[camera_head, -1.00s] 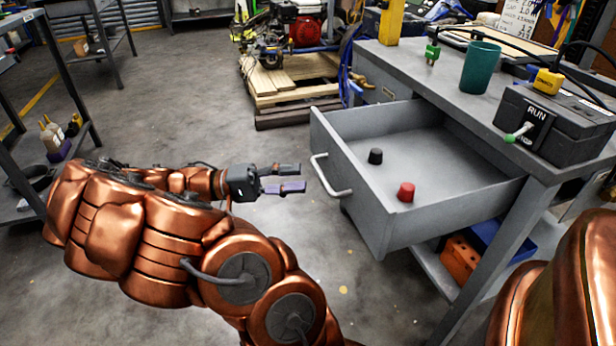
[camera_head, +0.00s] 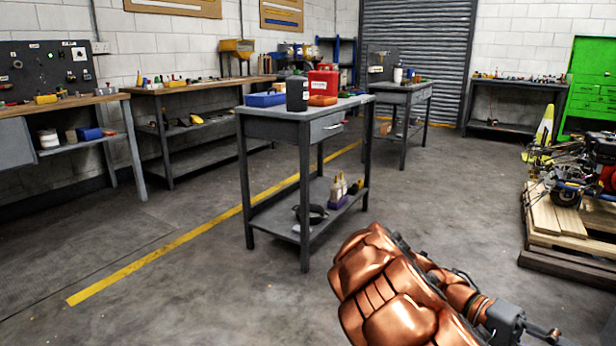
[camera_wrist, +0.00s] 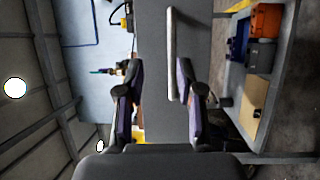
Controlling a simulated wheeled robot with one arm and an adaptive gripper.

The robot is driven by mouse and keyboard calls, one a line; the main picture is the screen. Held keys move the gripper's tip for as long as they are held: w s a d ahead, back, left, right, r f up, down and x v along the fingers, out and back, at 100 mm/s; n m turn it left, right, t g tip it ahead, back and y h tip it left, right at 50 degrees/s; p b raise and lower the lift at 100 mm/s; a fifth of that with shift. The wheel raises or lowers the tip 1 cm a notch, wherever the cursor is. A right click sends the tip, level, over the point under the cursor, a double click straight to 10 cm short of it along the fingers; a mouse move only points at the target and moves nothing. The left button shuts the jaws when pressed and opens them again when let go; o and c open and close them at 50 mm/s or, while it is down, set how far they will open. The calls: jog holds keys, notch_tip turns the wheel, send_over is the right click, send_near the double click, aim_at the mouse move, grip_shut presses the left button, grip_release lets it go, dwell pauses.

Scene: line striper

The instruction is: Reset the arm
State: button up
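My arm, in copper-coloured shells, reaches in at the lower right of the head view. My gripper (camera_head: 541,333) is at its end, low and partly cut off by the frame's bottom edge. In the wrist view my gripper (camera_wrist: 160,100) shows two dark fingers with purple pads, spread apart. No object is held between them. Beyond the fingers are a grey panel (camera_wrist: 153,75) and a pale bar handle (camera_wrist: 173,55), apart from the fingers as far as I can tell.
A grey table (camera_head: 262,127) with bottles and boxes stands mid-floor. Benches (camera_head: 180,90) line the left wall. A wooden pallet (camera_head: 568,224) bearing a machine is at the right. An orange bin (camera_wrist: 266,20) sits on a shelf in the wrist view. The floor at left front is clear.

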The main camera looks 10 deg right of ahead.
jog(key=s+a+r+n+t+y+p, duration=0.1)
jog(key=s+a+r+n+t+p, duration=0.2)
jog(key=r+p, duration=0.55)
jog(key=a+r+n+t+y+p, duration=0.3)
jog(key=a+r+n+t+p, duration=0.2)
jog(key=a+r+p, duration=0.4)
jog(key=s+a+r+n+t+y+p, duration=0.1)
jog(key=a+r+n+t+y+p, duration=0.2)
jog(key=a+r+p, duration=0.7)
jog(key=a+n+t+p, duration=0.2)
jog(key=a+t+p, duration=0.2)
jog(key=p, duration=0.3)
jog(key=shift+s+a+n+t, duration=0.15)
jog(key=shift+a+n+t, duration=0.2)
jog(key=shift+a, duration=0.2)
jog(key=shift+r, duration=0.1)
